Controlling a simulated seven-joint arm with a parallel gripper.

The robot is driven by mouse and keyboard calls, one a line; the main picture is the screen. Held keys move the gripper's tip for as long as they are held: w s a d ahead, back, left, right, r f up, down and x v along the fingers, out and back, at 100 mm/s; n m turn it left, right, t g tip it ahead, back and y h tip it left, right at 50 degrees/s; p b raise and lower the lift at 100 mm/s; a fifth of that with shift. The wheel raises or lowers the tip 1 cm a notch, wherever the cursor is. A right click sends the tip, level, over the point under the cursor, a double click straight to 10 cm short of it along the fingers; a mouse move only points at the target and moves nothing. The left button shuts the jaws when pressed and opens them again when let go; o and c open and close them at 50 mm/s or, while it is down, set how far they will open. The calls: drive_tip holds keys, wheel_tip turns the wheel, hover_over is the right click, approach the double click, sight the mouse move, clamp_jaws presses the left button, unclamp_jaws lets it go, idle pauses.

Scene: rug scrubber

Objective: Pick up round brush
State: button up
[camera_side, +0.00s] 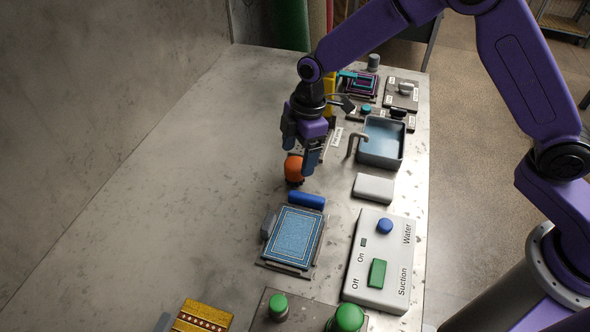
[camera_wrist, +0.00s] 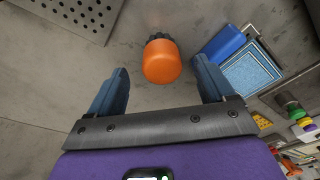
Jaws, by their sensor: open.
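The round brush is most likely the orange knob-like thing with a dark bristled end (camera_side: 293,169), standing on the grey table just above the blue rug frame in the side view. In the wrist view the orange brush (camera_wrist: 161,62) lies ahead of the fingertips, roughly midway between them. My gripper (camera_side: 303,155) is open and points down close over the brush. Its two blue fingers also show in the wrist view (camera_wrist: 162,82), with nothing between their pads. In the side view a finger partly covers the brush.
A blue roller (camera_side: 306,200) and a blue rug on a frame (camera_side: 293,237) lie close by. A white switch panel (camera_side: 379,262), a grey block (camera_side: 373,188) and a sink with tap (camera_side: 382,142) stand to the right. The table's left side is clear.

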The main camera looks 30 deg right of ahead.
sight(295, 162)
drive_tip(key=shift+a+f, duration=0.2)
drive_tip(key=shift+f, duration=0.7)
drive_tip(key=shift+a+f, duration=0.25)
drive_tip(key=shift+f, duration=0.6)
drive_tip(key=shift+a+f, duration=0.2)
drive_tip(key=shift+f, duration=0.7)
drive_tip(key=shift+c, duration=0.3)
drive_tip(key=c, duration=1.1)
drive_tip(key=shift+r, duration=0.1)
